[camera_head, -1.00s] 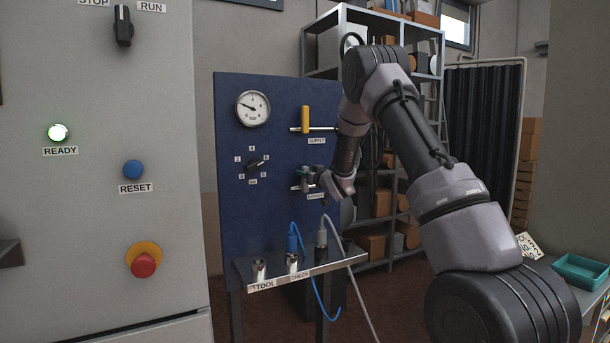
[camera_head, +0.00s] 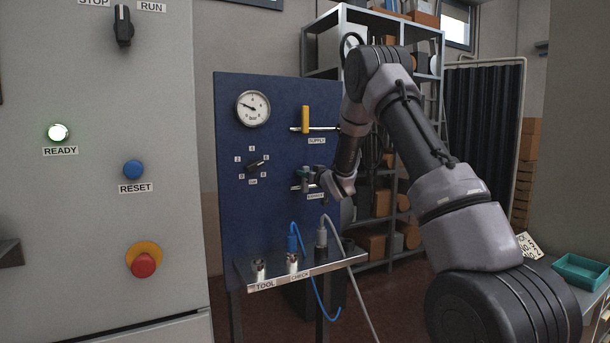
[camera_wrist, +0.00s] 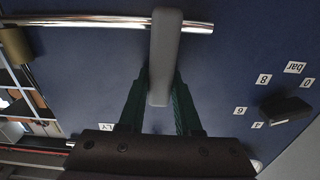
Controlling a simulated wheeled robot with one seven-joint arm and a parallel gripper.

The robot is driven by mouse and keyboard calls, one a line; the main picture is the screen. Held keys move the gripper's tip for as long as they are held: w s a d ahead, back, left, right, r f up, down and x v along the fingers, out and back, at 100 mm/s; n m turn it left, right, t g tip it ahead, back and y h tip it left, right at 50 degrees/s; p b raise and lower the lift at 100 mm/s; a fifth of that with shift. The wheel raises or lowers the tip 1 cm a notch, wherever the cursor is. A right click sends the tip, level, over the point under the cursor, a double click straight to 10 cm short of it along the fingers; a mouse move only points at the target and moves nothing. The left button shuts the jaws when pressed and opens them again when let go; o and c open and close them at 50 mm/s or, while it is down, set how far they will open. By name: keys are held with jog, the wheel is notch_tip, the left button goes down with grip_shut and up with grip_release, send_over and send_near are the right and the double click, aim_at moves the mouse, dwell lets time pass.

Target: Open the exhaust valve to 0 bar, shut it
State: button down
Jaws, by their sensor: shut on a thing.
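The exhaust valve's grey handle (camera_wrist: 166,52) stands at right angles to its shiny pipe (camera_wrist: 100,20) in the wrist view. My gripper (camera_wrist: 162,85) has its green fingers on both sides of this handle and is shut on it. In the head view my gripper (camera_head: 306,176) is at the lower valve on the blue panel, and it and the wrist partly hide the handle. The round pressure gauge (camera_head: 253,108) has its needle pointing left and slightly up; the exact value is too small to read.
The supply valve with a yellow handle (camera_head: 305,119) sits just above, its handle upright across its pipe. A black selector knob (camera_head: 257,166) is to the left. A metal shelf (camera_head: 300,266) with sockets, a blue hose and a grey hose juts out below.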

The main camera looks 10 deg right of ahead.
jog(key=w+d+f+m, duration=0.1)
jog(key=d+f+m, duration=0.4)
jog(key=m, duration=1.1)
jog(key=shift+w+d+f+m, duration=0.25)
jog(key=shift+w+d+m, duration=0.05)
jog(key=shift+w, duration=0.1)
dwell(0.4)
jog(key=c, duration=0.6)
grip_release()
jog(key=v, duration=1)
jog(key=shift+s, duration=0.4)
